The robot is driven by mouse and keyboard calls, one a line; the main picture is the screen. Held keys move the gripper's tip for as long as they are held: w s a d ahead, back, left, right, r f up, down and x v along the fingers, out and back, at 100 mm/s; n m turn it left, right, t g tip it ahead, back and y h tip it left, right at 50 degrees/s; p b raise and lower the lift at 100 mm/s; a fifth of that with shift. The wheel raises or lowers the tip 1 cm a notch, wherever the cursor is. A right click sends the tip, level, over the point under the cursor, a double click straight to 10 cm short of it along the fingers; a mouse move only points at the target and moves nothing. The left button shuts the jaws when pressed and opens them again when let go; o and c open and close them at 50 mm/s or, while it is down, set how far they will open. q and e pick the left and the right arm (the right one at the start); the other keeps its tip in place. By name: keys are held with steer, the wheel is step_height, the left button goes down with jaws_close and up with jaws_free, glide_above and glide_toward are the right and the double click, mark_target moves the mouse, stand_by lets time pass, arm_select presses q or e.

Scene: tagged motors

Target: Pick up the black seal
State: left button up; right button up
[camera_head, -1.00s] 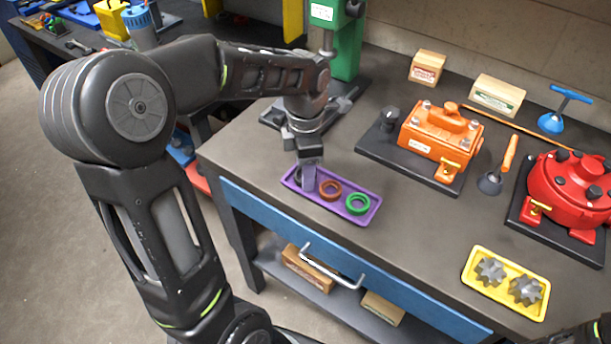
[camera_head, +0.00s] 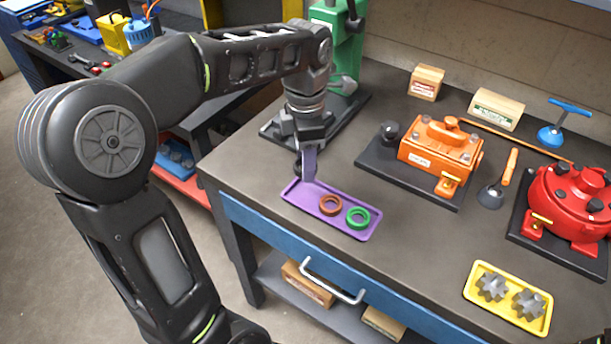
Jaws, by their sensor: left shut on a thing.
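My left gripper (camera_head: 307,172) is above the left end of the purple tray (camera_head: 335,228). It is shut on the black seal (camera_head: 298,168), a dark ring that shows only in part at the left side of the finger. The seal is held a little above the tray; the finger hides the rest of it. A brown-red seal (camera_head: 330,196) and a green seal (camera_head: 358,209) lie in the tray. My right gripper is not in view.
An orange motor (camera_head: 441,140) and a red motor (camera_head: 570,195) stand on black plates on the workbench. A yellow tray (camera_head: 478,296) holds two grey gears. A green press (camera_head: 338,45) stands behind my gripper. The bench between the trays is clear.

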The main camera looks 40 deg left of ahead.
arm_select(q)
steer(key=shift+r, duration=1.3)
